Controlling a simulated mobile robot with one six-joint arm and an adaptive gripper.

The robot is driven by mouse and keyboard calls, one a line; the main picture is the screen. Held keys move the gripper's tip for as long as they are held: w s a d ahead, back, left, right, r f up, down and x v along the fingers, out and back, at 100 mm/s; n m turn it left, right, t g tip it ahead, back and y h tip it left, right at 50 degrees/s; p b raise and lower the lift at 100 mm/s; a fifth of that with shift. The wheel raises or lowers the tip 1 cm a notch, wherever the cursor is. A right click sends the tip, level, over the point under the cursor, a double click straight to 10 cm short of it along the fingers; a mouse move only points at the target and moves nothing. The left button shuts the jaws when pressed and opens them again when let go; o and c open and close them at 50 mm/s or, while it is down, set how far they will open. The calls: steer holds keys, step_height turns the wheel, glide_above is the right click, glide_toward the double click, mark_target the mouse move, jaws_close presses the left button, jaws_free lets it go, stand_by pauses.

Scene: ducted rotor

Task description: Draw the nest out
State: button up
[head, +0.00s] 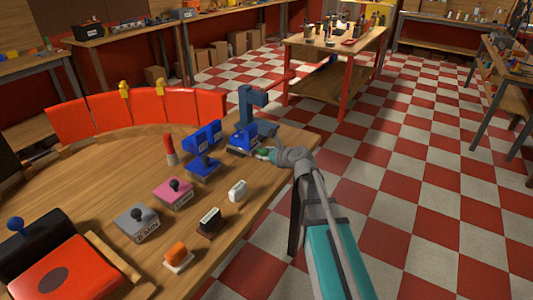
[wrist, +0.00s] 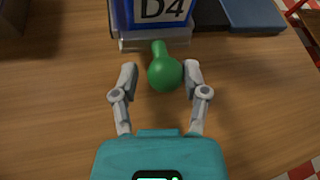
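A blue fixture (head: 251,98) stands upright at the table's far right corner in the head view. Its base carries a D4 label (wrist: 163,10) in the wrist view. A grey slide or tray edge (wrist: 140,44), which may be the nest, shows under the label. A green ball knob (wrist: 165,74) on a short green stem sticks out from it towards me. My gripper (wrist: 160,78) is open, with one finger on each side of the knob. The right finger is very close to the knob; a gap shows at the left. The head view shows my gripper (head: 276,156) at the fixture's front.
Another blue fixture (head: 204,150), a pink block (head: 174,193) and a grey block (head: 137,222) with dark knobs stand to the left. A white item (head: 237,190), a black one (head: 209,221) and an orange-topped one (head: 178,257) line the front edge. Bare wood surrounds my fingers.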

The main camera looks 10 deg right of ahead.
steer(key=shift+o, duration=1.2)
steer(key=shift+s, duration=0.15)
steer(key=shift+w+d, duration=0.1)
steer(key=shift+w, duration=0.1)
